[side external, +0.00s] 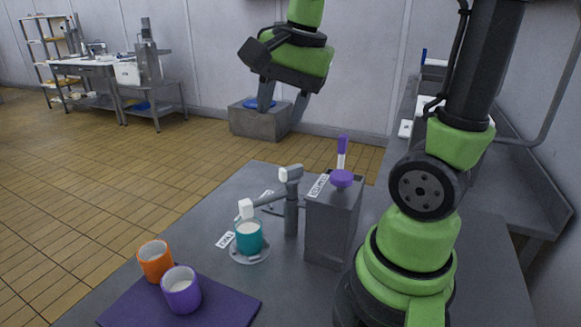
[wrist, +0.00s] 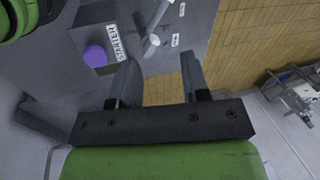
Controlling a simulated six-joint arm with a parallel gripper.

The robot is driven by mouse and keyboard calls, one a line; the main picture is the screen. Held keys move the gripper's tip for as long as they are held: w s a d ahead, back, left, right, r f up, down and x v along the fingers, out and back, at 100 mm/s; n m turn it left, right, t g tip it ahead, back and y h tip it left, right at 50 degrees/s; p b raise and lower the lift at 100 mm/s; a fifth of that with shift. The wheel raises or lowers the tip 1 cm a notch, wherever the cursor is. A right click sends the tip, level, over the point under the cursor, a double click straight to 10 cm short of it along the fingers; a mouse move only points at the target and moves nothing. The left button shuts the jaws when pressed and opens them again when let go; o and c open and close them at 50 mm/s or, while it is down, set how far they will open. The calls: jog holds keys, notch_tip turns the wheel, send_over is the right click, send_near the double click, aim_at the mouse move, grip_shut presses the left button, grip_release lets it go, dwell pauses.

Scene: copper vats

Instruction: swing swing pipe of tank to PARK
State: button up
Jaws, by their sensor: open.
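The swing pipe (side external: 268,199) is a grey arm on an upright post beside the grey tank box (side external: 333,225). Its white end block (side external: 246,208) hangs over a teal cup (side external: 249,238) with white contents, on a round plate. A white label (side external: 226,240) lies by the cup; another (side external: 267,195) lies behind the pipe, its text unreadable. In the wrist view the pipe (wrist: 160,14) shows at the top, partly cut off, with two small labels to its right. My gripper (side external: 282,112) is open and empty, high above and behind the pipe; its fingers (wrist: 158,66) are apart in the wrist view.
An orange cup (side external: 156,261) and a purple cup (side external: 181,290) stand on a purple mat (side external: 225,304) at front left. The table's far left is clear.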

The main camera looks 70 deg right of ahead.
aim_at(291, 167)
jog(key=d+f+m+g, duration=0.1)
jog(key=d+m, duration=0.1)
jog(key=m, duration=0.1)
jog(key=w+d+f+m+g, duration=0.1)
jog(key=d+f+m, duration=0.1)
jog(key=d+m, duration=0.1)
jog(key=w+d+f+m+g, duration=0.1)
jog(key=d+f+m, duration=0.1)
jog(key=shift+d+m, duration=0.4)
notch_tip(291, 167, down, 10)
jog(key=shift+r, duration=0.2)
grip_shut()
